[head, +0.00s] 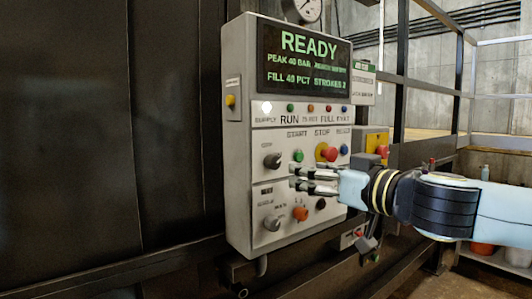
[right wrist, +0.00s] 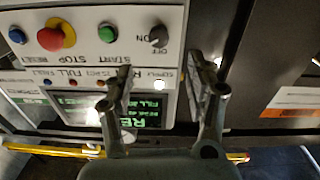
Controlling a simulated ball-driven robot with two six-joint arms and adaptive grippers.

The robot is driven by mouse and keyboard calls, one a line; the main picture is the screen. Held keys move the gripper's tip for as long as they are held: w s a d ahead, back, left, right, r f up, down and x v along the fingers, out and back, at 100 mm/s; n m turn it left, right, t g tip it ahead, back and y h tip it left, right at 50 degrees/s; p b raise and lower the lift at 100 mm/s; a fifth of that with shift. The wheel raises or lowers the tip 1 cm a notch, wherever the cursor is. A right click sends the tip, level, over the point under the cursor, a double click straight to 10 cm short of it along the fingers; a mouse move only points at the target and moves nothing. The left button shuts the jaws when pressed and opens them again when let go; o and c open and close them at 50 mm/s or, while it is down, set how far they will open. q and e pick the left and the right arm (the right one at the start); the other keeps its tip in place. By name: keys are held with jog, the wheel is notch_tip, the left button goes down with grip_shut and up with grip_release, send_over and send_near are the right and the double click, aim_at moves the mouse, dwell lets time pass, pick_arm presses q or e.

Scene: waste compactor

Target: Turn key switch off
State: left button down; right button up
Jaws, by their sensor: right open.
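The grey control panel (head: 240,130) carries a dark rotary knob (head: 272,161) at the left of its START/STOP row, with a small label above it. The same knob, upside down in the right wrist view (right wrist: 157,38), has a label that seems to read OFF. A second dark knob (head: 272,223) sits on the lower row; I cannot tell for sure which is the key switch. My right gripper (head: 298,179) is open and empty in front of the panel, right of and below the upper knob. In the right wrist view its fingers (right wrist: 160,65) point toward that knob, apart from it. My left gripper is out of view.
Near the fingers are a green START button (head: 298,156), a red STOP mushroom (head: 329,154) on yellow, and an orange knob (head: 300,214). The screen (head: 305,62) reads READY and the white supply lamp (head: 266,107) is lit. A yellow box (head: 376,141) stands right of the panel.

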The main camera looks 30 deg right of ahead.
aim_at(276, 164)
jog(key=w+b, duration=0.3)
jog(key=w, duration=0.2)
jog(key=w+b, duration=0.4)
jog(key=w, duration=0.1)
jog(key=shift+w+a, duration=0.2)
jog(key=shift+w, duration=0.15)
jog(key=shift+c, duration=0.2)
grip_shut()
